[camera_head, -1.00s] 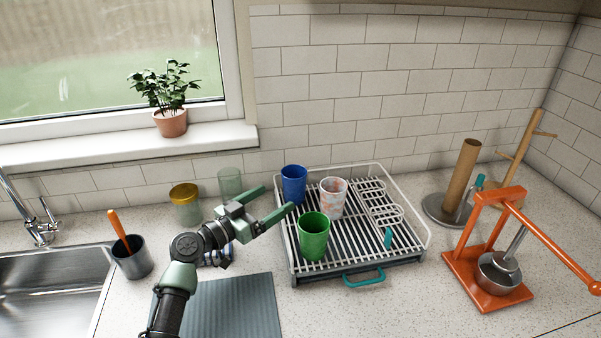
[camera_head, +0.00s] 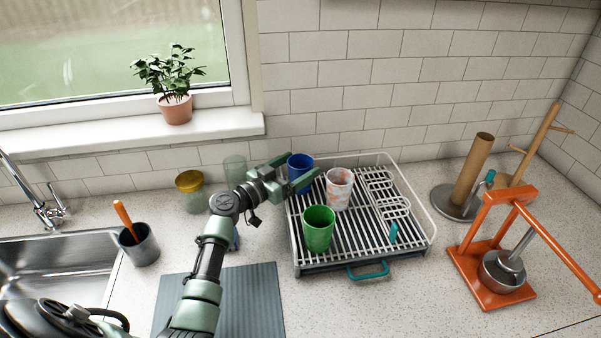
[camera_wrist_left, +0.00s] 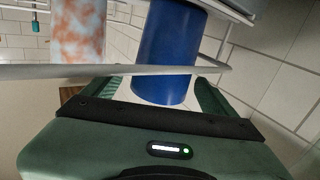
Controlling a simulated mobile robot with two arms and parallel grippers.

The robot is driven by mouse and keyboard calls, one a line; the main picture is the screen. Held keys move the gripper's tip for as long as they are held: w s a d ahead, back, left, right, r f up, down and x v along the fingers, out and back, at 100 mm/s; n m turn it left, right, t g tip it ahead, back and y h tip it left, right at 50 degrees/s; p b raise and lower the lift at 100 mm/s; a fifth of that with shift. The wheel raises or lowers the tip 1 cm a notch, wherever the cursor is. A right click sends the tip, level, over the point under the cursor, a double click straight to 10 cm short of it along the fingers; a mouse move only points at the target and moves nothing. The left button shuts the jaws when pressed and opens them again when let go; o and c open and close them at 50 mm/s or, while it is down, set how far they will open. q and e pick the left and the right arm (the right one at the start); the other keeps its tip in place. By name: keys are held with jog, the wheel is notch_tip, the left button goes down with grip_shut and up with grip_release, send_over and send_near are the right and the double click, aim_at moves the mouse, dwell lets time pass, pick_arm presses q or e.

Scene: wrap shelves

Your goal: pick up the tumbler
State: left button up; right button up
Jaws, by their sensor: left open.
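Three tumblers stand in the white wire dish rack (camera_head: 420,203): a blue tumbler (camera_head: 300,171) at the back left, a white one with orange-red blotches (camera_head: 339,190), and a green one (camera_head: 319,229) in front. My left gripper (camera_head: 299,170) is open at the blue tumbler, with one finger on its far side and one on its near side. In the left wrist view the blue tumbler (camera_wrist_left: 168,50) shows between the fingers, and a white rack wire crosses in front of it. I cannot tell if the fingers touch it. My right gripper is out of view.
The tiled wall is behind. A paper-towel holder (camera_head: 468,175) and an orange press (camera_head: 500,265) stand right. A grey mat (camera_head: 255,300) lies in front.

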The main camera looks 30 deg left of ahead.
pick_arm(q)
jog(key=shift+w+d+f, duration=0.1)
jog(key=shift+w+d, duration=0.1)
jog(key=shift+w, duration=0.35)
jog(key=c, duration=1.5)
jog(key=shift+o, duration=0.2)
